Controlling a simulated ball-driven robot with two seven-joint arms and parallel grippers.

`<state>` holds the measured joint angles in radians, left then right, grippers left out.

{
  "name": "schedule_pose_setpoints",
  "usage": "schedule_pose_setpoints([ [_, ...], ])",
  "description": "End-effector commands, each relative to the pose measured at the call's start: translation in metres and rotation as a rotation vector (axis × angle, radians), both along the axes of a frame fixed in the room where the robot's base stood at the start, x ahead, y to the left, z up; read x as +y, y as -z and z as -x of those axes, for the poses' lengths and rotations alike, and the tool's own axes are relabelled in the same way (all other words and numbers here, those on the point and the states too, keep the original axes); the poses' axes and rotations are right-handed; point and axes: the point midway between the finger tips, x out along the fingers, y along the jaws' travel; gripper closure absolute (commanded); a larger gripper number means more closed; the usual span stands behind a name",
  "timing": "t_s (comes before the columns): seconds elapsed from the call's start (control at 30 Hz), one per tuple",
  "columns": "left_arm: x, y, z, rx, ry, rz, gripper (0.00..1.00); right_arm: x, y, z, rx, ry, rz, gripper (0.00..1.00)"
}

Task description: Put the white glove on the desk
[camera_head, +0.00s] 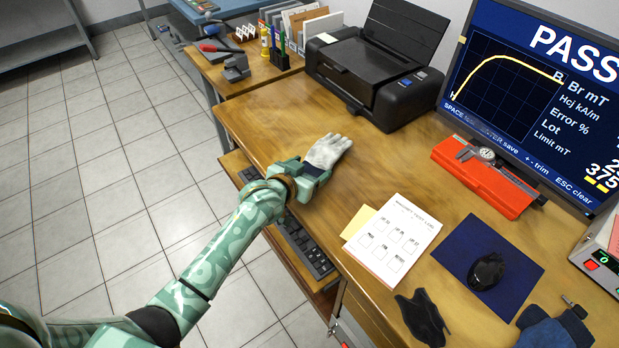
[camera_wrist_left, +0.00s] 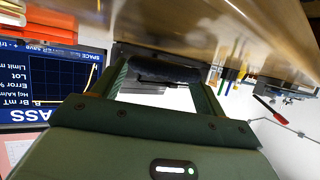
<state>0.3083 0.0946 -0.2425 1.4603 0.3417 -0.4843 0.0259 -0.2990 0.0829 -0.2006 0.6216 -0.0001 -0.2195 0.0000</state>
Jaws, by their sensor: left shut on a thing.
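The white glove (camera_head: 328,152) is pale grey-white and shows over the desk (camera_head: 255,112), in front of the printer. My left gripper (camera_head: 309,175) is shut on its near end, with the fingers of the glove pointing away toward the printer. I cannot tell whether the glove touches the desk top. My right gripper is not in view.
A black printer (camera_head: 375,80) stands behind the glove. A red case with a caliper (camera_head: 485,180), white printed sheet (camera_head: 393,240), blue mat (camera_head: 460,250) with a mouse (camera_head: 487,271) and black item (camera_head: 421,318) lie to the right. A keyboard (camera_head: 305,247) sits below the front edge.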

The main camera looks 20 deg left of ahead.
Motion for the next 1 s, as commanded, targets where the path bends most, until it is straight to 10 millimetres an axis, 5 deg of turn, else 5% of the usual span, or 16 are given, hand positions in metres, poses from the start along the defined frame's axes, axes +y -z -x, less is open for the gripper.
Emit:
schedule_pose_setpoints([
  [0.03,0.0,0.021,0.002,0.01,0.0,0.0,0.51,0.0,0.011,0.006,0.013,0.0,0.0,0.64],
  [0.1,0.0,0.028,0.002,0.01,0.0,0.001,0.51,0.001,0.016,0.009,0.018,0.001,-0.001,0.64],
  [0.47,0.0,0.027,0.002,0.005,0.001,0.0,0.51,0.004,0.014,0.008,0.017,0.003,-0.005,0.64],
  [0.5,0.0,0.026,0.002,0.004,0.001,0.0,0.17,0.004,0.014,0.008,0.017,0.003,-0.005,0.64],
  [0.53,0.0,0.026,0.002,0.004,0.001,0.0,0.08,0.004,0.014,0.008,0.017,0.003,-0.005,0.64],
  [0.87,0.0,0.023,0.002,0.003,0.001,0.0,0.06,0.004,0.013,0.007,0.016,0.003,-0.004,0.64],
  [1.0,0.004,0.012,0.018,0.003,0.0,-0.001,0.06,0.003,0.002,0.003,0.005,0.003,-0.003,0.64],
])
